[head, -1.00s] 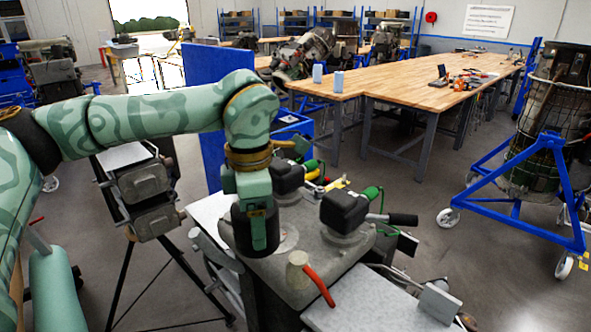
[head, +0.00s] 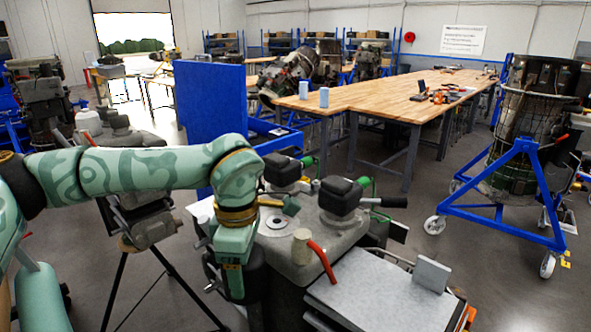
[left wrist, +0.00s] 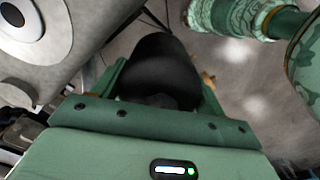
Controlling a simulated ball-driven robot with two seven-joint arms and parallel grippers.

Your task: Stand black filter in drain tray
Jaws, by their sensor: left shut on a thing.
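My left gripper (head: 236,268) is shut on the black filter (head: 258,280), a dark cylinder partly hidden behind the gripper in the head view. In the left wrist view the filter (left wrist: 160,72) sits between the green fingers (left wrist: 158,90). The gripper holds it at the near left side of a grey machine top. A pale grey tray-like plate (head: 350,295) lies at the front right, apart from the filter. I cannot tell for sure that it is the drain tray. My right gripper is not in view.
The machine top (head: 325,240) carries a pale ring with a dark centre (head: 277,222), two black-capped fittings, a pale post (head: 301,245) and a red lever (head: 322,262). A small plate (head: 432,273) stands upright on the tray-like plate. A blue panel (head: 212,120) stands behind.

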